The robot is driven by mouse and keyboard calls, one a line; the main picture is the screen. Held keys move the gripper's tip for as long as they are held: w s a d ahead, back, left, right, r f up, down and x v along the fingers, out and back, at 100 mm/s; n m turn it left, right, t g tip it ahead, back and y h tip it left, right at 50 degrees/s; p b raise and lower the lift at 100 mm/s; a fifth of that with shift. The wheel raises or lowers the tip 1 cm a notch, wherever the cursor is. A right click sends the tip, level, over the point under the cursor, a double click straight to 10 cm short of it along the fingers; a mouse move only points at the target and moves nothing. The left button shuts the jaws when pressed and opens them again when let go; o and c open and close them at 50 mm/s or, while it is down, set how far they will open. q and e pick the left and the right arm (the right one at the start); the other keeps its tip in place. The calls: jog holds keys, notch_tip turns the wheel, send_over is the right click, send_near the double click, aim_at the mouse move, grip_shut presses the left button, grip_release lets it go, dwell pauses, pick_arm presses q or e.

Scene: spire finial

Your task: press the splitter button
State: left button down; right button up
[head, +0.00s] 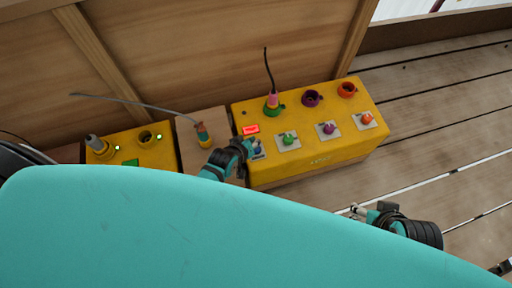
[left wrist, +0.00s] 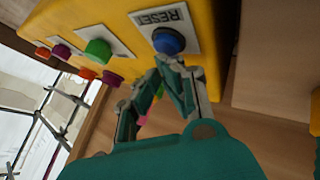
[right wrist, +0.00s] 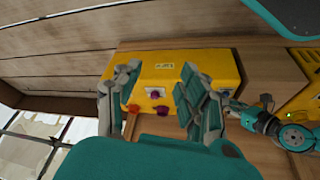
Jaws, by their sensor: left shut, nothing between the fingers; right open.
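The large yellow box (head: 311,158) has a row of buttons on pale plates: blue (head: 257,150), green (head: 288,139), purple (head: 328,128) and orange (head: 365,118). In the left wrist view the blue button (left wrist: 168,41) sits on a plate reading RESET; the other labels are not readable. My left gripper (head: 248,146) is shut and empty, its tips (left wrist: 170,62) at the near edge of the blue button. I cannot tell whether they touch it. My right gripper (head: 352,211) is open and empty, in front of the box; it also shows in the right wrist view (right wrist: 148,88).
A red lit display (head: 251,129) is on the box top, behind the blue button. Green (head: 274,109), purple (head: 312,98) and orange (head: 347,90) sockets stand behind; a cabled plug is in the green one. A smaller yellow box (head: 131,144) stands left, with a cabled connector (head: 204,134) between.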

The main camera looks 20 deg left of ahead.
pick_arm(q)
jog(key=shift+f, duration=0.5)
pick_arm(e)
jog(key=shift+w+a+r+t, duration=0.15)
jog(key=shift+w+t, duration=0.1)
jog(key=shift+w, duration=0.25)
jog(key=shift+w+a+r+t, duration=0.15)
jog(key=shift+w+t, duration=0.1)
jog(key=shift+w, duration=0.2)
dwell(0.4)
jog(key=shift+f, duration=0.1)
pick_arm(q)
jog(key=shift+r+p, duration=0.9)
pick_arm(e)
jog(key=s, duration=0.1)
jog(key=s+g, duration=0.1)
jog(key=s+d+r, duration=0.1)
jog(key=shift+s+g, duration=0.2)
jog(key=shift+g, duration=0.2)
pick_arm(q)
jog(key=shift+r, duration=0.1)
pick_arm(e)
jog(key=shift+f, duration=0.15)
